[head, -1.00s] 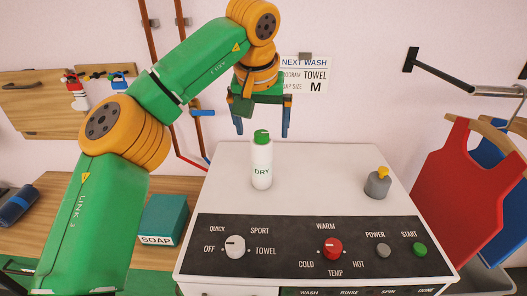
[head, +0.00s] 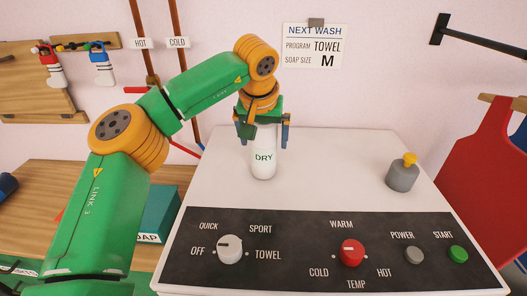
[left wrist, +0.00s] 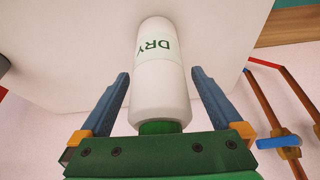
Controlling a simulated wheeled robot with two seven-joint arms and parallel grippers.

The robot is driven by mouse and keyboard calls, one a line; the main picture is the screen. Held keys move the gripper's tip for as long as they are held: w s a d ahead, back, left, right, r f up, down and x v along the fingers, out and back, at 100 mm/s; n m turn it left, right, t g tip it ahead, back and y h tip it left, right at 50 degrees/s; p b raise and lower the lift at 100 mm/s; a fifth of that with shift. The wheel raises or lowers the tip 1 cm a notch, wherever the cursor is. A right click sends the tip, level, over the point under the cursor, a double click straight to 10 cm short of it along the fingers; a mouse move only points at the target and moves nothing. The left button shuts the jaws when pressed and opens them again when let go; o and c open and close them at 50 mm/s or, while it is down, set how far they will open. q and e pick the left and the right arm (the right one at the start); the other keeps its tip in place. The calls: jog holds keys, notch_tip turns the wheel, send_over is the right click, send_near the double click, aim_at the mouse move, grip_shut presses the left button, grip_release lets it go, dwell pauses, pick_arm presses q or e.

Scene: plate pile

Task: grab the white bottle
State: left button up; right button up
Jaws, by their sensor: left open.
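The white bottle (head: 263,160), with a green cap and the word DRY, stands upright on top of the white washing machine (head: 330,160). My left gripper (head: 263,145) is open and lowered over the bottle's upper part, and it hides the cap in the head view. In the left wrist view, the bottle (left wrist: 160,85) lies between the two blue fingers (left wrist: 160,85), with a gap on each side. The green cap (left wrist: 160,127) is close to the gripper's palm. My right gripper is not in view.
A grey container with a yellow top (head: 402,175) stands to the right on the machine. The control panel (head: 300,248) with knobs is at the front. A teal soap box (head: 158,212) sits on the wooden surface at left. The machine top around the bottle is clear.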

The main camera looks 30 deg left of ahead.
pick_arm(q)
jog(key=shift+d, duration=0.1)
jog(key=c, duration=0.7)
grip_shut()
